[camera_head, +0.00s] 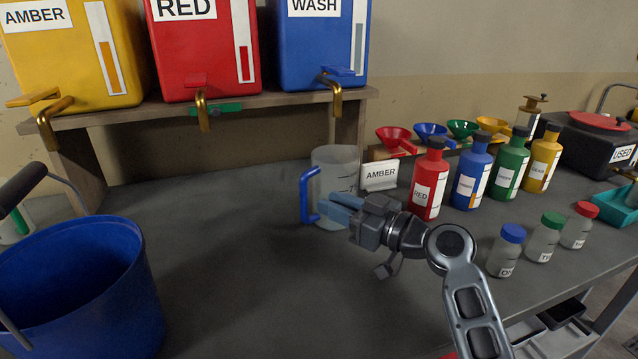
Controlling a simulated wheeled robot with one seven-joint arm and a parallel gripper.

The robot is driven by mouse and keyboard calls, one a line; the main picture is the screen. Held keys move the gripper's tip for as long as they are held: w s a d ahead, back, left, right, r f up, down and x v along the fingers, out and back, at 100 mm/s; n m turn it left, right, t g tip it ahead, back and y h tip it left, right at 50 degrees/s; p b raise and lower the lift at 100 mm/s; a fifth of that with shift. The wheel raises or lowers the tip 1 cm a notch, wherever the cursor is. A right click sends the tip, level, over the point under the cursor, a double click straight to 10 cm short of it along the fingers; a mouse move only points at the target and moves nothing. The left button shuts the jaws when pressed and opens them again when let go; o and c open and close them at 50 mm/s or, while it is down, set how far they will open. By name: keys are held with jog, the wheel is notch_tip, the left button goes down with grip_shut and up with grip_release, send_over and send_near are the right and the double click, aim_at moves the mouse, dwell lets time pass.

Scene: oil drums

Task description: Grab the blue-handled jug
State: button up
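The clear jug (338,165) stands upright on the grey bench, below the shelf, with its blue handle (305,195) on its left side. My gripper (328,208) reaches in from the right, in front of the jug's lower body. Its pale blue fingers point left, and their tips are close to the lower part of the handle. The fingers overlap the jug in this view, so I cannot tell whether they touch the handle or are closed on it.
A blue bucket (75,285) stands at the left front. An AMBER sign (380,176) and a red bottle (428,182) stand close to the jug's right. Small capped jars (507,252) are near my arm. Tapped drums (205,50) sit on the shelf. The bench's middle front is clear.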

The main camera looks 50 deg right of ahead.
jog(key=shift+w+r+p, duration=0.1)
jog(key=shift+w+p, duration=0.25)
jog(key=shift+w, duration=0.75)
jog(key=shift+w+p, duration=1.15)
jog(key=shift+w, duration=1.85)
jog(key=shift+c, duration=0.4)
grip_shut()
